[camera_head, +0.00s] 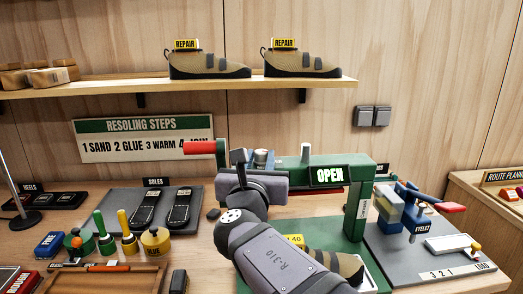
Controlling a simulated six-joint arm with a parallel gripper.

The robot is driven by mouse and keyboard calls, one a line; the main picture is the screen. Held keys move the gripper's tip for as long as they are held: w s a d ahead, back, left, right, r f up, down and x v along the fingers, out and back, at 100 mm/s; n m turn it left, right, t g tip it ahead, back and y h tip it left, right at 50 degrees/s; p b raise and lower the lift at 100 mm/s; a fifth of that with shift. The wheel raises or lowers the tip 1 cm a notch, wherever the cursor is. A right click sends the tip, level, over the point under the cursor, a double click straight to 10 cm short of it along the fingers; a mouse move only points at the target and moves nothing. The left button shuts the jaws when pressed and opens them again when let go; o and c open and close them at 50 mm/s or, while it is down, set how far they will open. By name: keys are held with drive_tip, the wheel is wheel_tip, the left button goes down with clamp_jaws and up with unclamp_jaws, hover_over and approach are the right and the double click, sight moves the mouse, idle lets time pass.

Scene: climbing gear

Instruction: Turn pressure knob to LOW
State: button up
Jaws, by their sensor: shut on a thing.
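A green press (357,200) stands on the bench, with an OPEN sign (327,176) on its front. A red lever handle (200,147) sticks out at its left. A grey-blue round knob (262,158) shows on the press top, just beyond my gripper (245,163). My gripper is shut at this knob; its fingers are mostly hidden by my wrist, so the grip itself is hard to see. No LOW mark or pointer is readable, so I cannot tell the knob's setting. A tan shoe (345,265) lies under the press, partly behind my arm.
A blue eyelet tool (413,215) with a red handle stands right. Glue pots (155,240), brushes and a sole tray (120,205) stand left. A shelf (180,88) with two REPAIR shoes hangs above. My arm covers the press's lower front.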

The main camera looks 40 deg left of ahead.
drive_tip(key=m+h+p, duration=0.1)
drive_tip(key=t+h+p, duration=0.1)
drive_tip(key=p, duration=0.1)
drive_tip(key=shift+s+a+r+m, duration=0.15)
drive_tip(key=shift+a+r+m, duration=0.15)
drive_tip(key=shift+r+m, duration=0.1)
drive_tip(key=shift+f+m+t+h+p, duration=0.25)
drive_tip(key=shift+m+t+h+p, duration=0.25)
drive_tip(key=shift+h, duration=0.3)
drive_tip(key=o, duration=1.1)
drive_tip(key=shift+c, duration=0.2)
drive_tip(key=shift+f, duration=0.1)
drive_tip(key=shift+f+n+y+b, duration=0.15)
drive_tip(key=shift+n+y+b, duration=0.15)
drive_tip(key=shift+b, duration=0.25)
